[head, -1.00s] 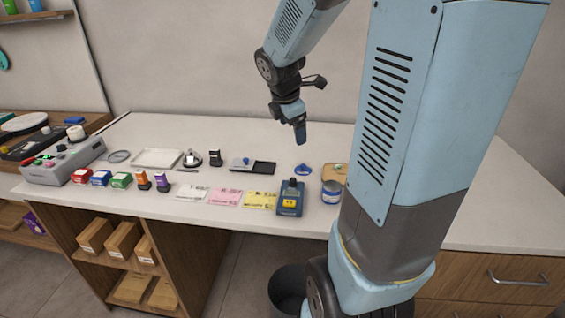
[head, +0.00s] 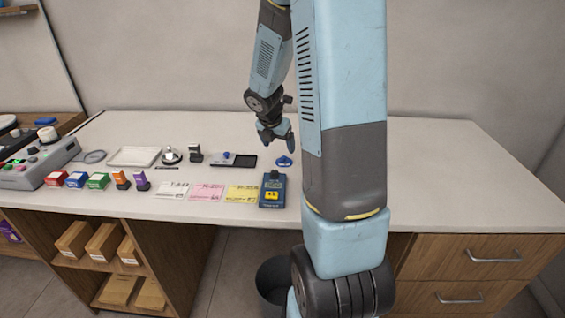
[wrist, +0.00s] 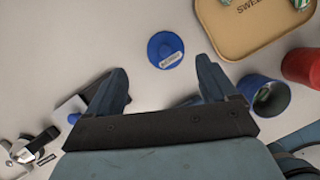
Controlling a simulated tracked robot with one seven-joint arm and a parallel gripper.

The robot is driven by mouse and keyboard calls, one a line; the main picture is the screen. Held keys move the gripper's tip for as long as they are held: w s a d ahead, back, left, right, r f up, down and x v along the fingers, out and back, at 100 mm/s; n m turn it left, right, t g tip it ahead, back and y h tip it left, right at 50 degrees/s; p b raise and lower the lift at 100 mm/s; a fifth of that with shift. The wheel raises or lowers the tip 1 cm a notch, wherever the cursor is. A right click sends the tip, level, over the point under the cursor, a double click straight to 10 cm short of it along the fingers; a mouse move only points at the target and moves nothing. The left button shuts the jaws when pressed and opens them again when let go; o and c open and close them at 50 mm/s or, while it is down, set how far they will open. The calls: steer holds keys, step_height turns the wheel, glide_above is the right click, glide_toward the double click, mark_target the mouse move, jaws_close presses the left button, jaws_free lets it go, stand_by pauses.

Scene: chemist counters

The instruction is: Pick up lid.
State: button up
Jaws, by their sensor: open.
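The lid (head: 284,161) is a small round blue piece lying on the white counter. In the wrist view the lid (wrist: 166,50) shows a pale label and lies just beyond the fingertips, roughly centred between them. My gripper (head: 277,140) is above the counter, close to the lid and slightly left of it in the head view. In the wrist view my gripper (wrist: 161,66) has its two fingers spread wide with nothing between them.
A blue open can (wrist: 267,96) stands right of the right finger, with a red object (wrist: 302,66) beyond it. A tan tray (wrist: 236,45) lies at the upper right. A blue-and-yellow device (head: 272,190) and a black tray (head: 245,161) are near the lid.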

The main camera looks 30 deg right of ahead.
mark_target(283, 157)
steer(key=shift+s+x, duration=0.2)
steer(key=shift+x, duration=1.4)
steer(key=shift+s+x, duration=0.15)
steer(key=shift+x, duration=1.45)
steer(key=shift+f, duration=0.1)
steer(key=c, duration=1.1)
